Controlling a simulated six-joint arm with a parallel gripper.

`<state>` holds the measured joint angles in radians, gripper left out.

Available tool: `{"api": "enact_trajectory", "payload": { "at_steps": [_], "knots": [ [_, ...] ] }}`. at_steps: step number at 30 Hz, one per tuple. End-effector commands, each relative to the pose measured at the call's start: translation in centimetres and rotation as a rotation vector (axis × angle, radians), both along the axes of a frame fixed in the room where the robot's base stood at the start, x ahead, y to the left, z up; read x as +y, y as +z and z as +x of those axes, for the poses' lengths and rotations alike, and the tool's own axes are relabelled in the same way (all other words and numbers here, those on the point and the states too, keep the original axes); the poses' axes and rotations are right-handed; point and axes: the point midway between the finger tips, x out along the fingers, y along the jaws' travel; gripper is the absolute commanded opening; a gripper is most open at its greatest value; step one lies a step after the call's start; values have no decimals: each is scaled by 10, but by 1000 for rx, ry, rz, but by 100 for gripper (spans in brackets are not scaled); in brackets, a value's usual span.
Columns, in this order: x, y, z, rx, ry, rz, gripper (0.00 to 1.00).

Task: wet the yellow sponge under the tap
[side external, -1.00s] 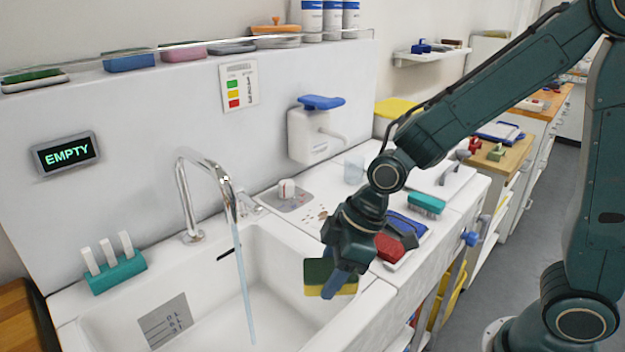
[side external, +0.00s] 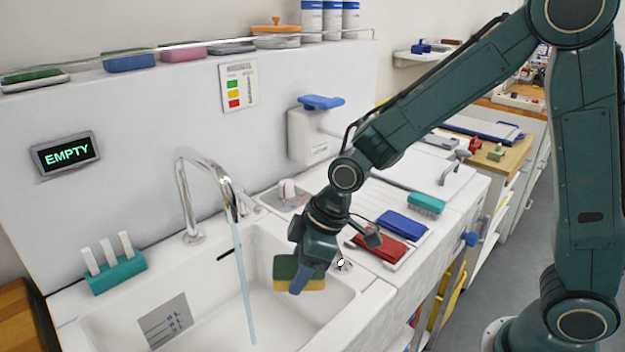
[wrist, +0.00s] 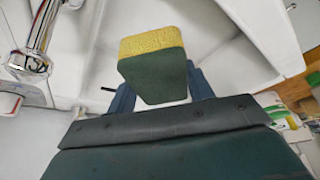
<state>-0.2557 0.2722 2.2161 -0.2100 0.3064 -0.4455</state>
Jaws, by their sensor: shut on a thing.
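My gripper (side external: 303,277) is shut on the yellow sponge (side external: 312,284), which has a dark green scouring layer on one side. The sponge also shows between my fingers in the wrist view (wrist: 152,42). It hangs over the right part of the white sink basin (side external: 262,262). The chrome tap (side external: 185,200) arches over the basin, and a thin stream of water (side external: 244,300) runs from it. The sponge is to the right of the stream and apart from it. The tap's spout (wrist: 32,60) is at the upper left in the wrist view.
A teal holder with white pegs (side external: 117,274) stands on the sink's left rim. A red cloth (side external: 381,246), a blue cloth (side external: 402,223) and a teal brush (side external: 427,204) lie right of the basin. The basin's left side is open.

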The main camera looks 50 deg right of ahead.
Motion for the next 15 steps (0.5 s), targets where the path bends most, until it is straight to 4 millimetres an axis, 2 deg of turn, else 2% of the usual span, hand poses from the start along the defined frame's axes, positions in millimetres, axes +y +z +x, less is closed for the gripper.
{"api": "enact_trajectory", "payload": {
  "at_steps": [15],
  "knots": [
    [15, -7, 33, 1, 0, 0, 33]
  ]
}}
